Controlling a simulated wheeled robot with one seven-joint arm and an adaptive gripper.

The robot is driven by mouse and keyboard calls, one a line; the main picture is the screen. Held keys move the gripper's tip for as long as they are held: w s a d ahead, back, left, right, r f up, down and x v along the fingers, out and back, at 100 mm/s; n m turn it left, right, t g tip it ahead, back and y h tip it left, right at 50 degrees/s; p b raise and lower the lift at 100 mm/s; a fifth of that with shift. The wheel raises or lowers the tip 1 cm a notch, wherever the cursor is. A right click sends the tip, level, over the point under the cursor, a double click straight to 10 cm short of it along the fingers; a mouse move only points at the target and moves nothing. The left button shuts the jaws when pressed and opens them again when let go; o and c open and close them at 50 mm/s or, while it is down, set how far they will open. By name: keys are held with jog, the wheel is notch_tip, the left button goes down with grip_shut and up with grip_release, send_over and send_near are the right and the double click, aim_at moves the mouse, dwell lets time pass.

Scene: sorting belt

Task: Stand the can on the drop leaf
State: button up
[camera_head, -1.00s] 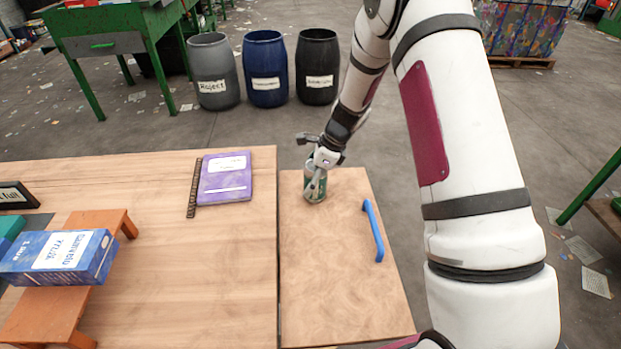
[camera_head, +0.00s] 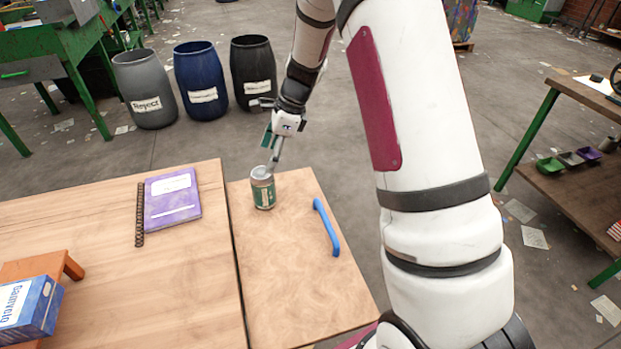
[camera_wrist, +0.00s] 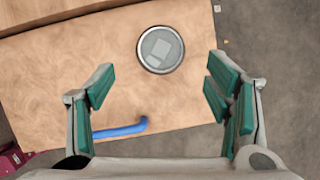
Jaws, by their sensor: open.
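The can (camera_head: 263,190), green with a silver top, stands upright on the drop leaf (camera_head: 290,265), near its far left part. In the wrist view the can (camera_wrist: 161,49) shows from above as a round lid, with the leaf's bare wood (camera_wrist: 60,70) around it. My gripper (camera_head: 272,155) is above and just behind the can in the head view. In the wrist view its green-padded fingers (camera_wrist: 163,90) are spread wide, with nothing between them. The can lies beyond the fingertips, apart from them.
A blue handle (camera_head: 326,228) is fixed on the leaf's right side. A purple notebook (camera_head: 172,199) lies on the table (camera_head: 130,290) to the left, near an orange stand (camera_head: 72,265) with a blue box (camera_head: 28,308). Three barrels (camera_head: 201,80) stand behind on the floor.

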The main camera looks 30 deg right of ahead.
jog(key=s+a+r+n, duration=0.2)
jog(key=s+r+n, duration=0.3)
jog(key=s+r, duration=0.3)
jog(key=s+a+r+n, duration=0.3)
jog(key=s+r+n, duration=0.3)
jog(key=s+r, duration=0.2)
jog(key=s+d+r+n+h, duration=0.1)
jog(key=s+n, duration=0.4)
jog(key=s, duration=0.5)
jog(key=s+d+r+n+t+h, duration=0.1)
jog(key=s+n+h, duration=0.2)
jog(key=s+n, duration=0.3)
jog(key=s, duration=0.5)
jog(key=shift+s+r, duration=0.25)
jog(key=shift+s, duration=0.05)
jog(key=shift+d+r, duration=0.1)
